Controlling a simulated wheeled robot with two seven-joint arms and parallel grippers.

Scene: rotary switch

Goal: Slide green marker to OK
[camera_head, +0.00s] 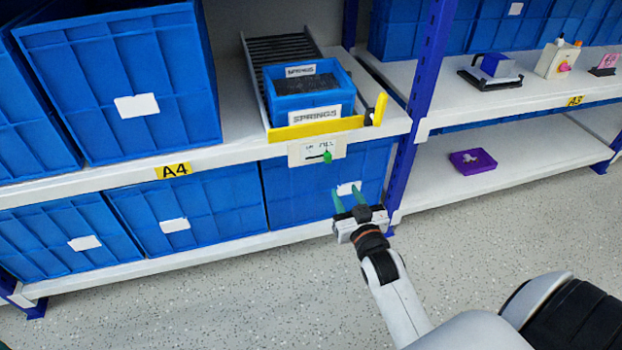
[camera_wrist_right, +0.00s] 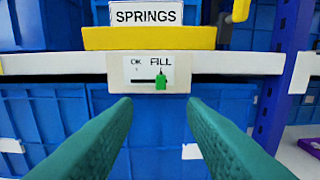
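The green marker (camera_wrist_right: 161,82) sits on a dark slot in a white plate (camera_wrist_right: 134,72) on the shelf edge, under the word FILL, at the right part of the slot. OK is printed to its left. In the head view the marker (camera_head: 328,157) and the plate (camera_head: 300,155) show below the springs bin. My right gripper (camera_head: 348,201) is open and empty, below and a little right of the marker in the head view. In the wrist view its green fingers (camera_wrist_right: 160,117) are spread apart, with the marker seen between them and beyond their tips. My left gripper is not in view.
A blue SPRINGS bin (camera_head: 333,93) stands on a rack with a yellow front bar (camera_head: 315,130) above the plate. Blue crates (camera_head: 185,205) fill the lower shelf behind. A blue upright post (camera_head: 428,65) stands to the right. The floor in front is clear.

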